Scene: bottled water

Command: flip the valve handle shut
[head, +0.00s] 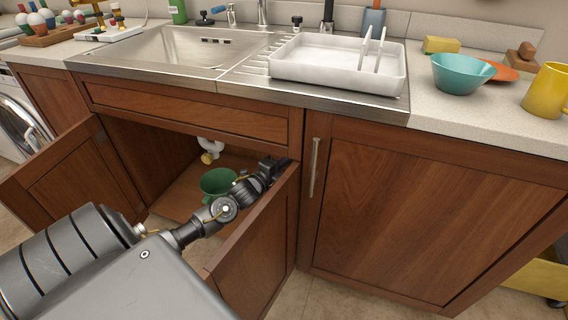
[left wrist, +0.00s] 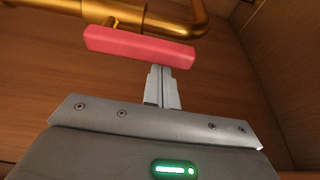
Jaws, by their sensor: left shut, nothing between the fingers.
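The valve handle (left wrist: 138,47) is a red bar, slightly tilted, on a brass pipe (left wrist: 110,11) in the left wrist view. My left gripper (left wrist: 161,72) is shut and empty, its narrow fingers pointing up at the bar just right of its middle. The tips meet the bar's lower edge in the picture; I cannot tell whether they touch it. In the head view my left arm reaches into the open cabinet under the sink, and its end is hidden by the cabinet's right side. The valve is hidden there. My right gripper is not in view.
The left cabinet door (head: 75,170) and right cabinet door (head: 262,245) stand open on either side of my arm. A green bucket (head: 217,181) and a white drain pipe (head: 211,146) are inside. A wooden wall (left wrist: 280,70) stands close on the right in the wrist view.

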